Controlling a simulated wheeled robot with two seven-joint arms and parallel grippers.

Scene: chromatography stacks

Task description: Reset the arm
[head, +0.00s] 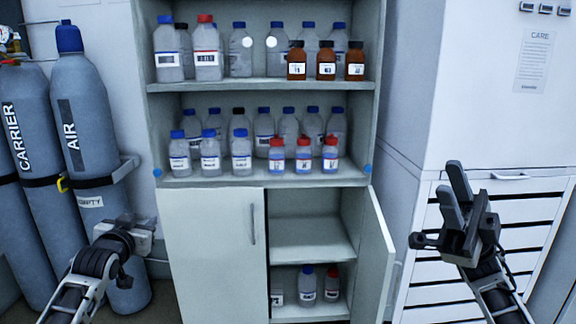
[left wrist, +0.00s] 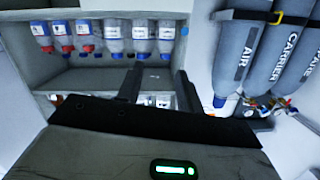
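My left gripper (head: 136,226) is at the lower left in the head view, in front of the cabinet's left edge and the gas cylinders. In the left wrist view, which is upside down, its two dark fingers (left wrist: 158,88) stand apart with nothing between them. My right gripper (head: 450,180) is raised at the right in the head view, in front of the white drawer unit. Its two fingers point up and are apart, with nothing seen between them. Neither gripper touches a bottle.
A shelf cabinet (head: 262,181) holds several blue-, red- and black-capped bottles. Its lower right door (head: 375,260) stands open; the left door (head: 212,250) is shut. Gas cylinders (head: 90,130) stand at the left. A white drawer unit (head: 500,130) stands at the right.

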